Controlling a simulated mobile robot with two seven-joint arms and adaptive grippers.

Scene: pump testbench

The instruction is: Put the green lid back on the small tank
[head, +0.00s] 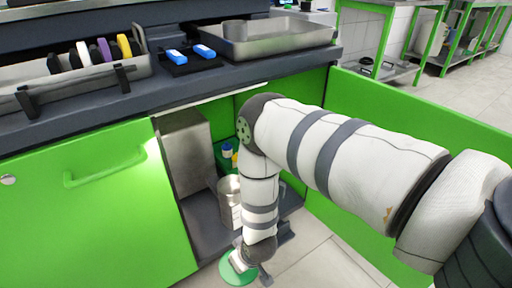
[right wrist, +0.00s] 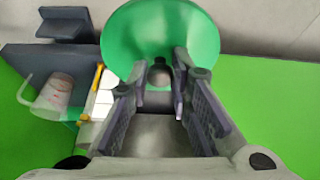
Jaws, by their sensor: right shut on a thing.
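The green lid (head: 236,272) is at the lower end of my right arm in the head view, low in front of the open cupboard. My right gripper (head: 246,258) is shut on it. In the right wrist view the round lid (right wrist: 160,32) lies beyond the fingertips, and its small knob (right wrist: 160,74) is between the two fingers. A pale grey, round container (head: 229,204), perhaps the small tank, stands inside the cupboard, left of my forearm and partly hidden by it. The lid is apart from it. My left gripper is not in view.
A grey box (head: 187,150) and a green crate (head: 222,160) with bottles stand inside. Above is a dark worktop with a metal tray (head: 280,40). Tiled floor (head: 325,265) lies in front.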

